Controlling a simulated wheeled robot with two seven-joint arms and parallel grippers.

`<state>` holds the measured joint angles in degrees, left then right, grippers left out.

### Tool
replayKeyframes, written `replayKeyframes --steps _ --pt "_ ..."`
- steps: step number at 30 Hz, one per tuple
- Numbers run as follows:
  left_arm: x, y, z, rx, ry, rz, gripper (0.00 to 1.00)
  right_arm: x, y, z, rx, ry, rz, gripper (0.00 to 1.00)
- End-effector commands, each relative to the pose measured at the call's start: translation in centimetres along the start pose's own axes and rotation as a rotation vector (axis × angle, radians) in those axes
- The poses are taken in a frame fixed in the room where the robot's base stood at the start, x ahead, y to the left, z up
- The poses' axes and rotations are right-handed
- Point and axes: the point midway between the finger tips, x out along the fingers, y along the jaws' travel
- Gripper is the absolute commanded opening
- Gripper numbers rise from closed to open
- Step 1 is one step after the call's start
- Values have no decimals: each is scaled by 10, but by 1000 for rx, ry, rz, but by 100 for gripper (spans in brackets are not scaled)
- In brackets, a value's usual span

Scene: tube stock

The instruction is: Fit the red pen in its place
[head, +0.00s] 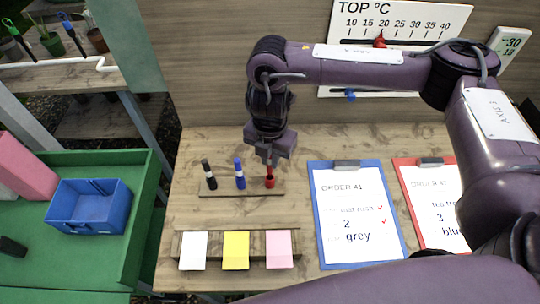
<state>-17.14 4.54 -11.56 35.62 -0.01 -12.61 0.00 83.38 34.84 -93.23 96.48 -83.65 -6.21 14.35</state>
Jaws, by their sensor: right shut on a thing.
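The red pen (270,176) stands upright at the right end of a small wooden holder (224,190) on the bench. My right gripper (270,160) points down from above and is shut on the upper part of the red pen. The pen's lower end is at a red cup or socket on the holder; I cannot tell how deep it sits. A black pen (208,174) and a blue pen (239,173) stand upright in the holder to its left. My left gripper is not in view.
A wooden block (208,245) with white, yellow and pink cards stands in front. A blue clipboard (394,257) and a red clipboard (405,168) lie to the right. A blue bin (88,208) sits on a green surface at left. A temperature board (440,14) is behind.

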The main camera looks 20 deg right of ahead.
Motion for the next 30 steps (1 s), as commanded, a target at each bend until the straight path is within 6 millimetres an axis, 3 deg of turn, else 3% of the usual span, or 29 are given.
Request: replayKeyframes --steps 14,30 --pt "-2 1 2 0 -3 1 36 1 0 0 0 0 0 0" --pt "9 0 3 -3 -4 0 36 18 0 0 0 0 1 0"
